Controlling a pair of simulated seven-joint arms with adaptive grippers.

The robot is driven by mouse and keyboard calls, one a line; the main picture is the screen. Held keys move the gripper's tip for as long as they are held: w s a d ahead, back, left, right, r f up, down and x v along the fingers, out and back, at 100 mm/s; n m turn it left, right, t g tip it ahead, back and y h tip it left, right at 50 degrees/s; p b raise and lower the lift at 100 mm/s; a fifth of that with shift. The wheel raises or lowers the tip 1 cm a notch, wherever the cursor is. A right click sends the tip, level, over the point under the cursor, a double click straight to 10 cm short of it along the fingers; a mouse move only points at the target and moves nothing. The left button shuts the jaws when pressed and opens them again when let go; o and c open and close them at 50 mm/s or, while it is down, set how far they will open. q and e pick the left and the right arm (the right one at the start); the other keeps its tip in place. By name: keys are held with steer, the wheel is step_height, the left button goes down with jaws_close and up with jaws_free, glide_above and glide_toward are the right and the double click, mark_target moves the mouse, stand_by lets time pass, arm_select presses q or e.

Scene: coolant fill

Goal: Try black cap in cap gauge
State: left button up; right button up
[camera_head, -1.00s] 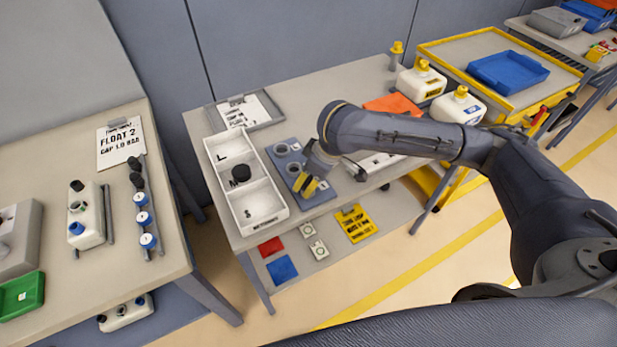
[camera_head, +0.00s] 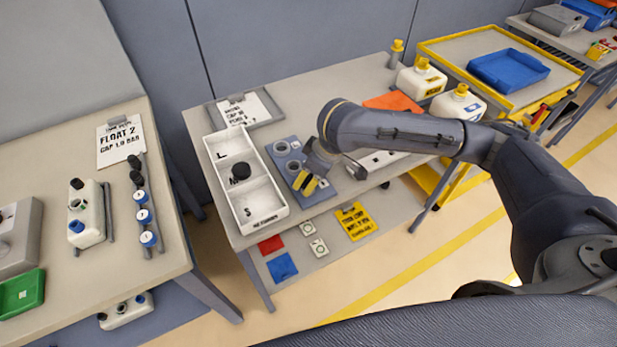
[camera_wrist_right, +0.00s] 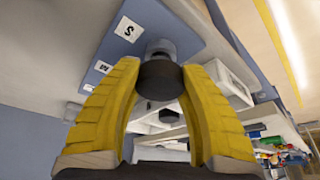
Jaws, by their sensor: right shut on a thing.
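The cap gauge is a blue-grey plate (camera_head: 296,196) with grey round sockets, on the middle table. My right gripper (camera_head: 308,183) is over its near end. In the right wrist view the yellow fingers (camera_wrist_right: 160,95) are shut on a black cap (camera_wrist_right: 160,80). The cap is in line with a grey socket (camera_wrist_right: 160,47) next to the plate's S label (camera_wrist_right: 128,29). I cannot tell whether the cap touches or sits in that socket. In the head view the held cap is hidden by the gripper. My left gripper is not in view.
A clipboard (camera_head: 245,108) lies behind. White bottles (camera_head: 421,80) stand at the back right.

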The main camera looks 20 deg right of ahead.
steer(key=shift+f, duration=0.45)
stand_by(0.6)
steer(key=o, duration=1)
steer(key=shift+v, duration=6)
steer(key=shift+o, duration=0.9)
